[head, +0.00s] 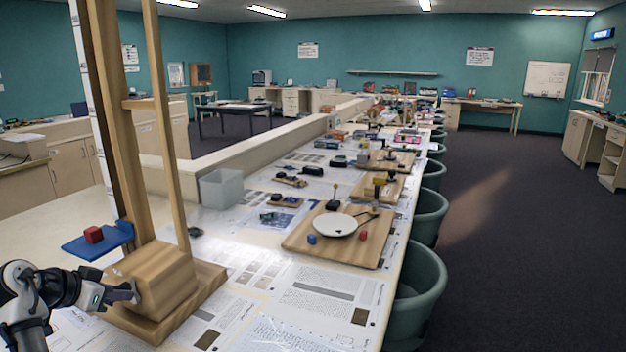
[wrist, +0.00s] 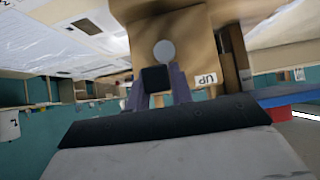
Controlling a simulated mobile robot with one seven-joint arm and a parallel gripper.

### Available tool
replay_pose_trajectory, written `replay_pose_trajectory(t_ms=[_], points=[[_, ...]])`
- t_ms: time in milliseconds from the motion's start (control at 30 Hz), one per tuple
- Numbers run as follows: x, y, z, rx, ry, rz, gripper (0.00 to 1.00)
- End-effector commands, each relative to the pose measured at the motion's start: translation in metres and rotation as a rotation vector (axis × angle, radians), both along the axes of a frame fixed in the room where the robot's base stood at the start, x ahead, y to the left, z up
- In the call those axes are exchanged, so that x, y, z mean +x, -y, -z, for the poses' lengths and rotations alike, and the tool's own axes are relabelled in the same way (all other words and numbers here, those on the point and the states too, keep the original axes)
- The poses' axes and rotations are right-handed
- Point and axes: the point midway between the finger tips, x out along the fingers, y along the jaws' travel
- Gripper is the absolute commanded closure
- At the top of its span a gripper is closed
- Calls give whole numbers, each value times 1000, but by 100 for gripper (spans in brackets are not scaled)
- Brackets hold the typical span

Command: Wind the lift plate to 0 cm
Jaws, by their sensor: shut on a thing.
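The wooden lift stands at the left of the head view, with tall posts (head: 124,120) and a boxy wooden base (head: 165,278). Its blue lift plate (head: 88,245) is low on the posts, level with the top of the box, and carries a red cube (head: 94,234). My gripper (head: 130,292) is at the left side of the box. In the wrist view my gripper (wrist: 158,88) is shut on a dark crank handle (wrist: 154,79), below a grey round hub (wrist: 164,52). An "UP" label (wrist: 207,79) is beside it. The height reading is not legible.
A wooden board (head: 300,243) with a white plate (head: 337,225) and small blocks lies right of the lift. A grey bin (head: 221,188) stands behind. Papers cover the table.

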Motion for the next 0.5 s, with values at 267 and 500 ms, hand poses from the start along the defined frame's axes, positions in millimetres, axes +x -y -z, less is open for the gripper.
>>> replay_pose_trajectory(t_ms=[267,500], points=[[-3,-3,4,-3,-8,-7,48],[-2,-2,3,-3,-5,-5,45]])
